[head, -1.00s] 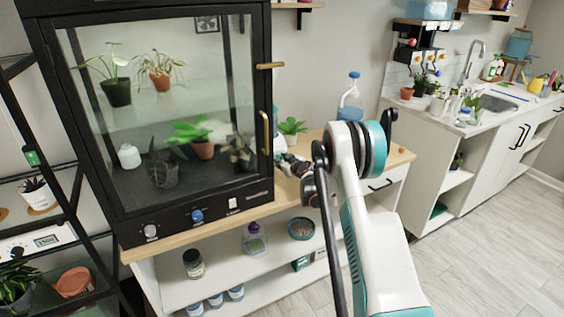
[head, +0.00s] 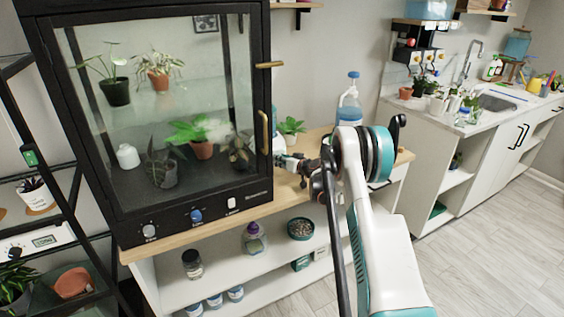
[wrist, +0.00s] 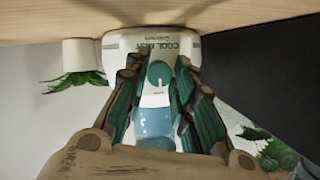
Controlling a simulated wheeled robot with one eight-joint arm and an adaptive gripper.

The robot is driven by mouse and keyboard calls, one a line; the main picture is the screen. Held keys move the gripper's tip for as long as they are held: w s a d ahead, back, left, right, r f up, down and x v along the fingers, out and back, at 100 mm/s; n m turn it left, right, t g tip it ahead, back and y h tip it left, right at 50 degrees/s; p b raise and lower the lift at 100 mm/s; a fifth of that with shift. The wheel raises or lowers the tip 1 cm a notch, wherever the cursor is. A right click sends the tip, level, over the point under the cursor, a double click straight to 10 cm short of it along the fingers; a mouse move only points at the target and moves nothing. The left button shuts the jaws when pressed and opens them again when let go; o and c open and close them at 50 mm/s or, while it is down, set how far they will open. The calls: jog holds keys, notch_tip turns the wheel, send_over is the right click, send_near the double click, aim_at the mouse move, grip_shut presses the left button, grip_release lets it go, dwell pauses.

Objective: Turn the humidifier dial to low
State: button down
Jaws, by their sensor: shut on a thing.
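The humidifier (wrist: 112,52) fills the middle of the wrist view. It is white with "COOL MIST" lettering, appears upside down there, and has a translucent blue part (wrist: 154,124). Its round teal dial (wrist: 159,75) carries a pale pointer line running up and down in the picture. My gripper (wrist: 158,66) has a finger on each side of the dial and is shut on it. In the head view my gripper (head: 290,162) is at the counter beside the glass cabinet's right side, small and partly covered by my arm. The dial cannot be made out there.
The black glass plant cabinet (head: 258,191) stands close on the left, its brass handle (head: 265,132) near my wrist. A potted plant (head: 291,128) and a blue-capped bottle (head: 350,105) stand behind my arm on the wooden counter (head: 180,238). Floor at the right is clear.

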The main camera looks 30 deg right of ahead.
dwell(0.3)
jog(key=c, duration=1.4)
grip_release()
jog(key=shift+o, duration=0.2)
jog(key=v, duration=1.2)
jog(key=shift+f, duration=0.1)
